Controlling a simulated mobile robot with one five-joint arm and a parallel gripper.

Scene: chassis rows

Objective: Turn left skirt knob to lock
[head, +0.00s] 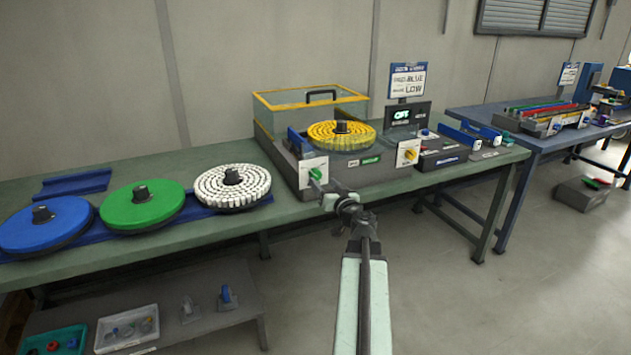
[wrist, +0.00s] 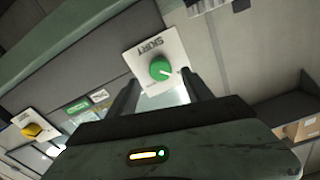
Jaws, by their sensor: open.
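The green skirt knob (head: 315,174) sits on a white plate (head: 313,166) at the left front of the grey machine (head: 375,168). In the wrist view the green knob (wrist: 160,69) shows a pale pointer mark, and its plate (wrist: 150,52) reads SKIRT. My gripper (wrist: 160,78) is open and empty. Its two fingers are on either side of the knob in that view; I cannot tell whether they touch it. In the head view my gripper (head: 325,196) is just below the knob, at the table's front edge.
A yellow knob (head: 410,154) is on the machine's right front. A yellow segmented disc (head: 341,136) lies on top, before a yellow-edged guard (head: 310,104). White (head: 232,186), green (head: 142,205) and blue (head: 46,224) discs lie left. The display (head: 402,114) reads OFF.

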